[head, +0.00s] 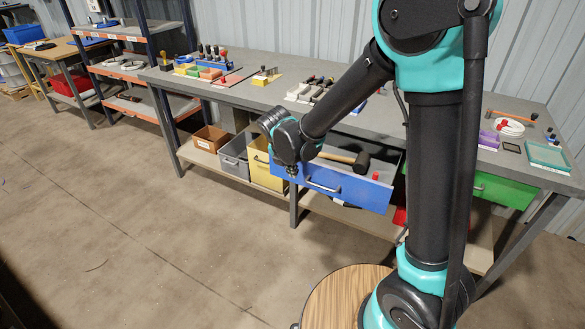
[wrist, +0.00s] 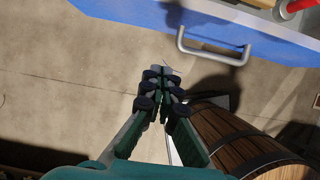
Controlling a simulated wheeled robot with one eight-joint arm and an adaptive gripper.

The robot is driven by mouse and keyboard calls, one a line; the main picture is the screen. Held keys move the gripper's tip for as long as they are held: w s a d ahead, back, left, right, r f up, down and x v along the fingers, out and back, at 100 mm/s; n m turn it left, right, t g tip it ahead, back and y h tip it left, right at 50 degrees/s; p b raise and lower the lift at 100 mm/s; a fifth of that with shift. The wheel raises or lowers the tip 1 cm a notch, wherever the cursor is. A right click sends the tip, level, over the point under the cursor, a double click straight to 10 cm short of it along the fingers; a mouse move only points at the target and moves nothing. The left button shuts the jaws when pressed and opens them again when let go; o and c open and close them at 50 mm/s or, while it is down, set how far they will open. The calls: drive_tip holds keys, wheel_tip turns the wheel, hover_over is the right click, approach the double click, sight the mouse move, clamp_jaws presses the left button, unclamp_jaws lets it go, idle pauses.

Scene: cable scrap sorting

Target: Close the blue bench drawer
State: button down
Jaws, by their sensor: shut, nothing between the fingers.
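The blue bench drawer (head: 340,186) stands pulled out from under the grey workbench, with a mallet and a red-handled tool visible inside it. Its grey bar handle (head: 322,186) is on the front face. In the wrist view the blue drawer front (wrist: 150,12) runs along the top, with the handle (wrist: 212,47) to the upper right of the fingers. My gripper (wrist: 160,82) is shut and empty, apart from the handle. In the head view it is near the drawer's left end, mostly hidden by my wrist.
A grey bin (head: 233,158) and a brown box (head: 210,138) sit on the lower shelf. A wooden barrel (wrist: 230,138) stands below right of my fingers. The floor in front is clear.

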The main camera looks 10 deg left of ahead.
sight(301, 173)
drive_tip(key=w+f, duration=0.1)
drive_tip(key=f, duration=0.1)
drive_tip(key=w+d+f, duration=0.1)
drive_tip(key=w, duration=0.1)
drive_tip(key=w+f, duration=0.1)
drive_tip(key=f, duration=0.1)
drive_tip(key=shift+w+d+f, duration=0.15)
drive_tip(key=shift+d+f, duration=0.15)
drive_tip(key=shift+d, duration=0.05)
drive_tip(key=shift+w+d, duration=0.25)
drive_tip(key=shift+w, duration=0.55)
drive_tip(key=w+d, duration=0.2)
drive_tip(key=w, duration=0.5)
drive_tip(key=w+d, duration=0.3)
drive_tip(key=w, duration=0.4)
drive_tip(key=w+d, duration=0.2)
drive_tip(key=w, duration=0.5)
drive_tip(key=shift+w+d, duration=0.2)
drive_tip(key=shift+d, duration=0.2)
